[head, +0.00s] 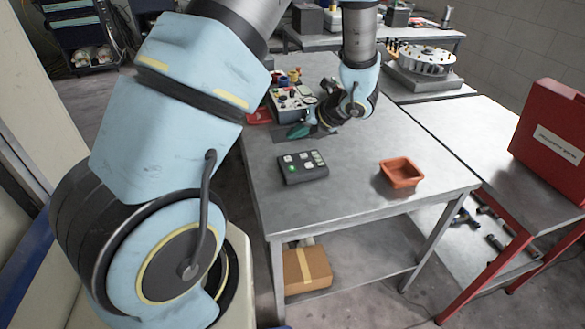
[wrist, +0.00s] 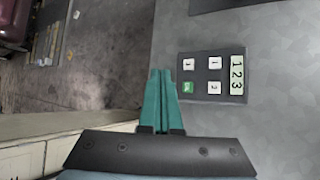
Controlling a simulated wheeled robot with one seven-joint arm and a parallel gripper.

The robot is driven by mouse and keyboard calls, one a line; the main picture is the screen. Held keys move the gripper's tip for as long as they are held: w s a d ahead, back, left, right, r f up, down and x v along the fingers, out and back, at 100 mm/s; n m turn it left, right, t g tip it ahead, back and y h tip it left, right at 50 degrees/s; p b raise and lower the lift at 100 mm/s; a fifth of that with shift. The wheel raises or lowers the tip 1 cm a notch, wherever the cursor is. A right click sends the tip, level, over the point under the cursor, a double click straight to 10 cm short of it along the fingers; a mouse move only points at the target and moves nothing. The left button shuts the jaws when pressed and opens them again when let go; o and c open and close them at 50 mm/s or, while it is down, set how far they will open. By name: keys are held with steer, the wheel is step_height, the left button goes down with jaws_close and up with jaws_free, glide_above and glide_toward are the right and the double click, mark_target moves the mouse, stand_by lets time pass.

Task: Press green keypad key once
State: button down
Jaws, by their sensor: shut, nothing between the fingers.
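A dark keypad (head: 290,180) lies flat on the grey metal table, near its left edge. It also shows in the wrist view (wrist: 201,75), just right of my fingertips. Its green key (wrist: 188,87) sits at a corner of the key block, with three white keys around it and a pale panel reading 1 2 3 beside them. The green key also shows in the head view (head: 292,169). My gripper (head: 293,133) has teal fingers, shut and empty. In the head view it is behind the keypad, not over it. The fingertips (wrist: 160,71) also show in the wrist view.
An orange-red bin (head: 401,180) stands right of the keypad on the table (head: 345,195). A control box with coloured buttons (head: 291,101) is behind my gripper. A red case (head: 552,132) stands on the right-hand table. The tabletop between keypad and bin is clear.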

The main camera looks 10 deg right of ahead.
mark_target(295, 170)
steer(key=shift+f+b, duration=3.6)
steer(key=shift+f, duration=0.8)
steer(key=shift+f, duration=0.4)
steer(key=shift+f+b, duration=0.4)
steer(key=shift+b, duration=0.05)
steer(key=shift+r, duration=0.15)
steer(key=shift+r+p, duration=0.7)
steer(key=shift+p, duration=0.05)
steer(key=shift+r+p, duration=2.2)
steer(key=shift+r, duration=0.25)
